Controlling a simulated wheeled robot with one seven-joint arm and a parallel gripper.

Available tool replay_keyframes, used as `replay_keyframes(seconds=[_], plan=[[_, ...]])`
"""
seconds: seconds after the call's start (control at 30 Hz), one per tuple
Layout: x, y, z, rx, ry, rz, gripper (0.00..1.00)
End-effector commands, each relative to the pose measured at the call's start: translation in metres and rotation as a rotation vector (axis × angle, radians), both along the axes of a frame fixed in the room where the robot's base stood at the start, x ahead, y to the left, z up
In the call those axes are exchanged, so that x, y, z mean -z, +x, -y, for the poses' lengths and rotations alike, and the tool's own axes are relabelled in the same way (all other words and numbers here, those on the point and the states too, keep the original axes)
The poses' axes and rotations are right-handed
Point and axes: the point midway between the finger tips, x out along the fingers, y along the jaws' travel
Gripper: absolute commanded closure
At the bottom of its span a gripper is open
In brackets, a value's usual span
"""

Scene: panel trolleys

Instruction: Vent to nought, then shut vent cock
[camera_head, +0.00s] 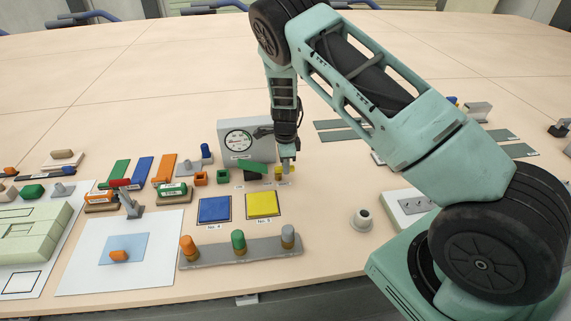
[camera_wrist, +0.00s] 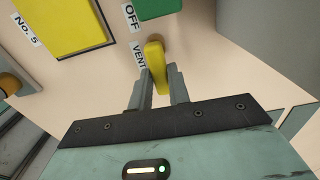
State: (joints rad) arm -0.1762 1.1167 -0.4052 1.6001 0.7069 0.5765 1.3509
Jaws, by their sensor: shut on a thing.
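The vent cock has a yellow handle (camera_wrist: 154,54) beside a label reading VENT in the wrist view. My gripper (camera_wrist: 160,84) has its two fingers on either side of this handle and is shut on it. In the head view my gripper (camera_head: 286,171) points down in front of the grey gauge box, and the yellow handle is mostly hidden by it. The round white gauge (camera_head: 238,142) faces the camera; its needle is too small to read surely. A green lever (camera_head: 251,168) sits left of my gripper; it also shows in the wrist view (camera_wrist: 158,8) beside a label reading OFF.
A blue plate (camera_head: 214,210) and a yellow plate (camera_head: 263,205) lie in front of the gauge box. A grey rail (camera_head: 240,251) with coloured knobs lies nearer. Coloured blocks and bars stand to the left.

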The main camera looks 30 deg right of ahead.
Motion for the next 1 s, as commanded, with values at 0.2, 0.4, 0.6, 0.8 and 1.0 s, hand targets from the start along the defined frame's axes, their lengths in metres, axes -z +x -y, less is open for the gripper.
replay_keyframes(seconds=[0.2,0.4,0.6,0.8,1.0], plan=[[-0.001,0.001,0.0,0.003,0.0,0.002,1.0],[-0.001,0.001,0.0,0.002,0.0,0.002,0.73],[-0.002,0.001,0.0,0.001,0.001,0.001,0.73],[-0.023,0.001,0.0,-0.001,-0.001,0.004,0.73],[-0.068,0.001,0.0,0.0,0.001,0.006,0.73]])
